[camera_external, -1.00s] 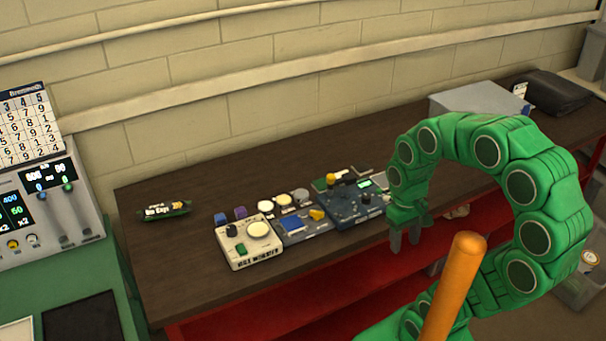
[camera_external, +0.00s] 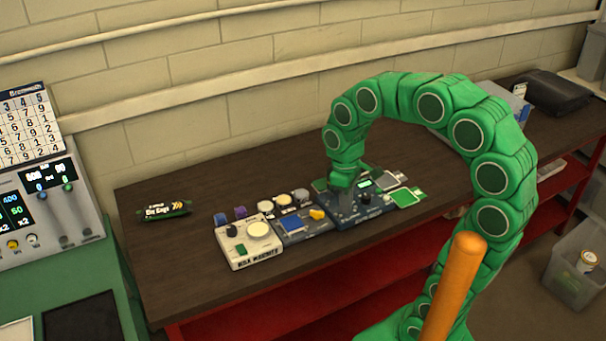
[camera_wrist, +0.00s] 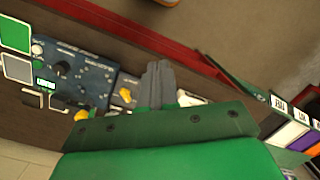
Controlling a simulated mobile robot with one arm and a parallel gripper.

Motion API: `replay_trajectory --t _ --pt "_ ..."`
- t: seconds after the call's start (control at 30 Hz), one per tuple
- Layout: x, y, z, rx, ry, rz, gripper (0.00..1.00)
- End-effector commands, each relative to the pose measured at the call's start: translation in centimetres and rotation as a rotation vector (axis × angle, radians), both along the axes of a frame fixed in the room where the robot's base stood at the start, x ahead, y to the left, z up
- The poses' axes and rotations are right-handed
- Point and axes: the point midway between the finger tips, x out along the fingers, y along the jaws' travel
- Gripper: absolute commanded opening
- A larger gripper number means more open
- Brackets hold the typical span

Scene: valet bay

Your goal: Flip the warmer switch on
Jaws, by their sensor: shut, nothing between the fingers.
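A cream control box (camera_external: 251,261) sits on the dark bench, with a black knob, a round cream dial and a green switch (camera_external: 241,249). Its front lettering is too blurred to read for sure, and I cannot tell the switch's position. My gripper (camera_external: 346,200) is shut and empty, pointing down over the dark blue panel (camera_external: 367,215), to the right of the cream box and apart from it. In the wrist view the shut fingers (camera_wrist: 157,82) show beside the blue panel (camera_wrist: 78,70) and a yellow knob (camera_wrist: 128,94).
A smaller blue unit (camera_external: 303,231) with a yellow knob stands between the cream box and the blue panel. Round knobs (camera_external: 283,199) sit behind. A wrapped bar (camera_external: 165,210) lies at left, with clear bench around it. A wall (camera_external: 250,100) backs the bench.

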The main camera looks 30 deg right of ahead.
Motion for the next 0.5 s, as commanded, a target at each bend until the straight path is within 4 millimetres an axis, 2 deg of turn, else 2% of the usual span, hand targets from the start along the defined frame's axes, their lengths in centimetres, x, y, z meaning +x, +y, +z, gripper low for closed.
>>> replay_trajectory --t 0.2,0.5 --pt "3.3 3.4 0.5 0.022 0.000 0.157 0.00" --pt "7.3 8.6 0.6 0.050 -0.002 0.370 0.00"
